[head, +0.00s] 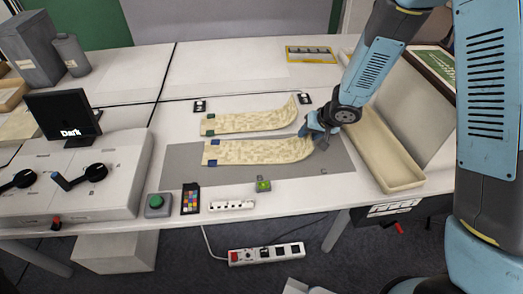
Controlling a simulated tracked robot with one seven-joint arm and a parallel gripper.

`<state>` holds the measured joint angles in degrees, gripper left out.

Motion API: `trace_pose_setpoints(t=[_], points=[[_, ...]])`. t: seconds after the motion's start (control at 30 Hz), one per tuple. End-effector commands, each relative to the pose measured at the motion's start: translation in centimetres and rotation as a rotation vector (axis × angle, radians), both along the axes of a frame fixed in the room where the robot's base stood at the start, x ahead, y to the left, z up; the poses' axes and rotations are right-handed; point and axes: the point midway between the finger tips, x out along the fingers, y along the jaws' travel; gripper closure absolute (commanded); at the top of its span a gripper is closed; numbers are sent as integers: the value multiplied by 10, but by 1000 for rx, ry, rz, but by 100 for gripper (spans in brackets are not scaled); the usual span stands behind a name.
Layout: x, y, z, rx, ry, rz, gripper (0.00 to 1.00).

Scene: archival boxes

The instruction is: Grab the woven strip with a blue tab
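Two cream woven strips lie side by side, running left to right over a grey mat (185,165). The near woven strip (255,152) has blue tabs (213,162) at its left end. The far woven strip (245,123) has green tabs (210,131) at its left end. The right ends of both strips bend upward. My gripper (314,136) is at the raised right end of the near strip, close to or touching it. The fingers are small and partly hidden, so I cannot tell whether they are open or closed on the strip.
A long cream tray (383,150) stands right of the mat, near my arm. A green button (155,202), a colour card (190,199) and a white socket bar (231,205) line the front edge. A small screen (64,116) stands left. The table behind the strips is mostly clear.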

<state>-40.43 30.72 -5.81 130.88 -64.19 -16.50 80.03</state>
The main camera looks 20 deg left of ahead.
Motion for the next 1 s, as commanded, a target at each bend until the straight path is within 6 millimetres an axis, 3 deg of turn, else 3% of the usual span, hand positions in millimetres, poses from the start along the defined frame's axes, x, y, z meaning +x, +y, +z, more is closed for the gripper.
trace_pose_setpoints(t=[0.93,1.0], points=[[0,0,-5,0,0,0,60],[0,0,-5,0,0,0,67]])
